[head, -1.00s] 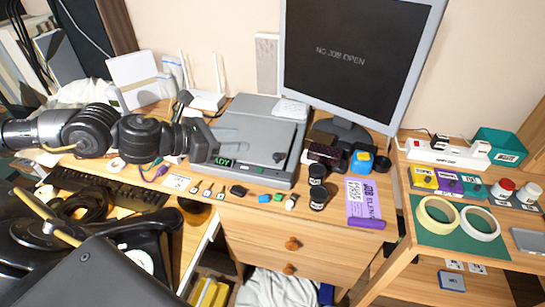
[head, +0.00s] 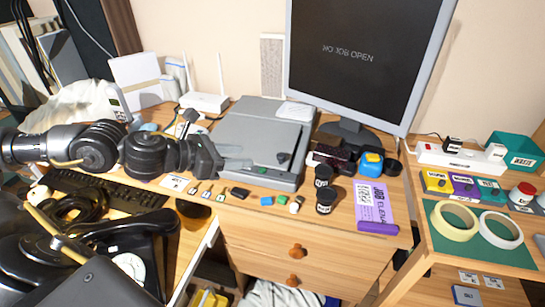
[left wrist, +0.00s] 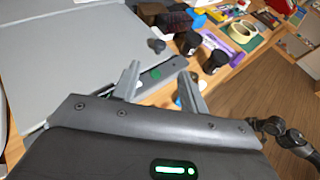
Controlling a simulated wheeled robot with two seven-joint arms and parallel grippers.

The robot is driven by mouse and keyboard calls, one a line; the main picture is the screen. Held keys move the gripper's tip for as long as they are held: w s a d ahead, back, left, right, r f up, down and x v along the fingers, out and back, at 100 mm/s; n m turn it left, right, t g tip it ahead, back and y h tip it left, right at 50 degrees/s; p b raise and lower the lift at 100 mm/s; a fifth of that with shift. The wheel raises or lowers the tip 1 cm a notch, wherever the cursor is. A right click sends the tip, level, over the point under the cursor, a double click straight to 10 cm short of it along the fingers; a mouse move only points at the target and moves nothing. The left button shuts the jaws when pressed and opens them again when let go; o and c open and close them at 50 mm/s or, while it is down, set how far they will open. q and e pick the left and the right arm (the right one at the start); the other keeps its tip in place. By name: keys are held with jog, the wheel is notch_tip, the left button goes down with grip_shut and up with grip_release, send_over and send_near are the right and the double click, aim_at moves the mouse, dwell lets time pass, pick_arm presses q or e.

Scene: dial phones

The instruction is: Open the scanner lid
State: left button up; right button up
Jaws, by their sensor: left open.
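The grey scanner (head: 262,128) stands on the desk in front of the monitor, its lid down. A dark knob (head: 283,158) sits near the lid's front right corner; it also shows in the left wrist view (left wrist: 156,45). My left gripper (head: 238,160) is open and empty at the scanner's front left, its fingers by the front edge. In the left wrist view its fingers (left wrist: 160,86) are spread over the front strip, with a green patch (left wrist: 151,74) seen between them. Whether a finger touches the scanner I cannot tell.
A monitor (head: 350,65) stands behind the scanner. Dark jars (head: 325,202) and several small items line the desk's front edge. A black dial phone (head: 130,240) and keyboard (head: 105,195) are left. Tape rolls (head: 455,222) lie on the right table.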

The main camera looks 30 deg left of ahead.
aim_at(278, 156)
pick_arm(q)
jog(key=p+x, duration=0.1)
jog(key=x, duration=0.9)
jog(key=shift+w+p, duration=0.3)
jog(key=shift+w, duration=0.05)
pick_arm(e)
jog(key=f, duration=0.1)
jog(key=s+f, duration=0.1)
jog(key=f, duration=0.1)
jog(key=shift+s+d+f, duration=0.1)
jog(key=shift+f, duration=0.2)
pick_arm(q)
grip_shut()
